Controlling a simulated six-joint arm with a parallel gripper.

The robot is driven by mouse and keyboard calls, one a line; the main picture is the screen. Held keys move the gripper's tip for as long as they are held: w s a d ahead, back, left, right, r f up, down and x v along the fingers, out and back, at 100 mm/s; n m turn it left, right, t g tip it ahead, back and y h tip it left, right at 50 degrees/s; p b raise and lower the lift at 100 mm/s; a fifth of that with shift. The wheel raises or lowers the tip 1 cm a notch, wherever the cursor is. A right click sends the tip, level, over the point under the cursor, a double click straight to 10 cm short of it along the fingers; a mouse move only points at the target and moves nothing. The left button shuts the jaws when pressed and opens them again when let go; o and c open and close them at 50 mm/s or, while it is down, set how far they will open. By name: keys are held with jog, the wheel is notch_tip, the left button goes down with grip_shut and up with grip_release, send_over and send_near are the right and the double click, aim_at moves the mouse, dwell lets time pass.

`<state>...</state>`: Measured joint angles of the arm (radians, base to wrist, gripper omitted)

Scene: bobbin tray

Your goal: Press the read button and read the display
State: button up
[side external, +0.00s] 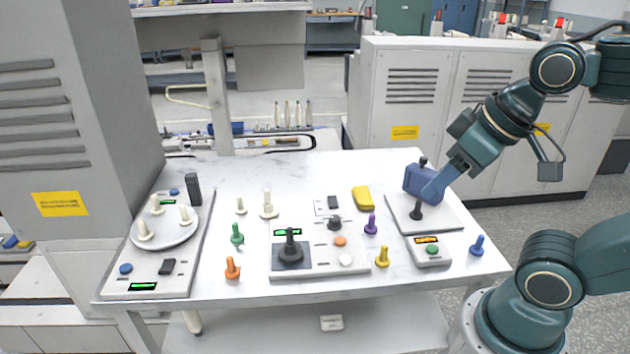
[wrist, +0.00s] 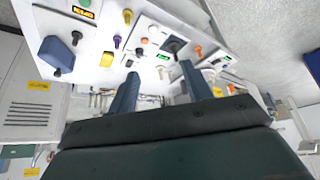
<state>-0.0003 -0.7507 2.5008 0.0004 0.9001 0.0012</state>
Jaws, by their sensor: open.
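A small grey box (side external: 430,262) at the table's right front has an orange-lit display (side external: 426,240) and a green button (side external: 432,250). The orange display also shows at the top left of the wrist view (wrist: 83,13). The centre console (side external: 320,270) has a green-lit display (side external: 288,232), an orange button (side external: 340,241) and a white button (side external: 345,260). No label shows which is the read button, and digits are too small to read.
Coloured pegs, such as a purple one (side external: 371,225) and a yellow one (side external: 382,257), stand around the console. A left panel (side external: 115,284) bears a round plate with pegs.

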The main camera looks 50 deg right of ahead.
grip_shut()
dwell(1.8)
